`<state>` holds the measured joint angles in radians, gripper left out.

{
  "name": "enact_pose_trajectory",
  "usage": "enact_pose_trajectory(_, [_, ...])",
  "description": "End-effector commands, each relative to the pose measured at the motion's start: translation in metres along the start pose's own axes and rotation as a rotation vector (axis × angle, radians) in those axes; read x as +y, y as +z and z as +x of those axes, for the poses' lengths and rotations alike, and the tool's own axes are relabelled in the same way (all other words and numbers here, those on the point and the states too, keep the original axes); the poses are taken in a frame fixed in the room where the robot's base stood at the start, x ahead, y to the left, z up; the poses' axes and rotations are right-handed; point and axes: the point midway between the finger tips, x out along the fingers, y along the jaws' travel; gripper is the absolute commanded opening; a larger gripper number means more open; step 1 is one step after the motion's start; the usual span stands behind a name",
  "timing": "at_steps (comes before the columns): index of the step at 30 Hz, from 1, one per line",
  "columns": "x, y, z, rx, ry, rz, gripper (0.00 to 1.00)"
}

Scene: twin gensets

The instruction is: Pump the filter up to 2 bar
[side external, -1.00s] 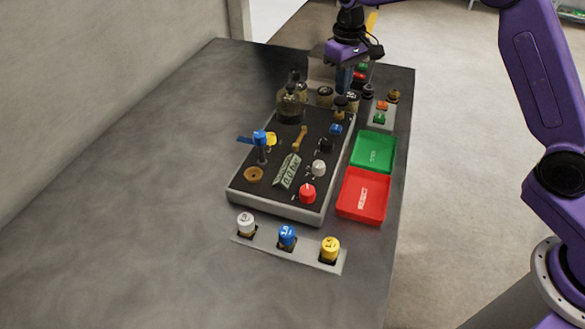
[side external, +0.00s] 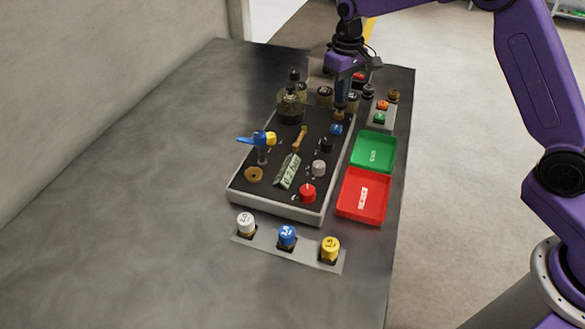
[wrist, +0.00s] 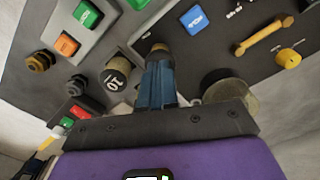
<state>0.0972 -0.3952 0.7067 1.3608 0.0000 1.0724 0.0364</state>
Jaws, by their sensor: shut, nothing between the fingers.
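The black panel (side external: 270,168) lies on the grey table with a tilted display (side external: 288,171); its small digits look like 0.2 bar. My gripper (side external: 340,106) is at the panel's far right corner, pointing down, its blue fingers shut with nothing between them. Their tips are over a small brass-coloured knob (side external: 338,116) and seem to touch it. In the wrist view the shut fingers (wrist: 159,62) end at this brown knob (wrist: 160,47), partly hidden by them. A dark glass-like bowl (side external: 290,108) stands at the panel's far left; I cannot tell whether it is the filter.
A blue button (side external: 336,129), a red knob (side external: 307,193) and a blue-handled valve (side external: 261,143) are on the panel. Green (side external: 374,152) and red (side external: 362,197) trays lie right of it. Several dark knobs stand close around my gripper. The left table is clear.

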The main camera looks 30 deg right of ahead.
Motion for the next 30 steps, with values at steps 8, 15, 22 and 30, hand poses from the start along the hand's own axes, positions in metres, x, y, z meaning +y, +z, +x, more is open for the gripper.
enact_pose_trajectory(8, [0.0, 0.001, 0.01, -0.005, 0.0, 0.0, 0.0])
enact_pose_trajectory(15, [0.0, 0.001, 0.013, -0.004, 0.0, 0.0, 0.0])
enact_pose_trajectory(22, [0.0, 0.0, 0.002, -0.002, 0.0, 0.0, 0.0])
enact_pose_trajectory(30, [0.0, 0.0, -0.017, -0.002, 0.0, 0.0, 0.0])
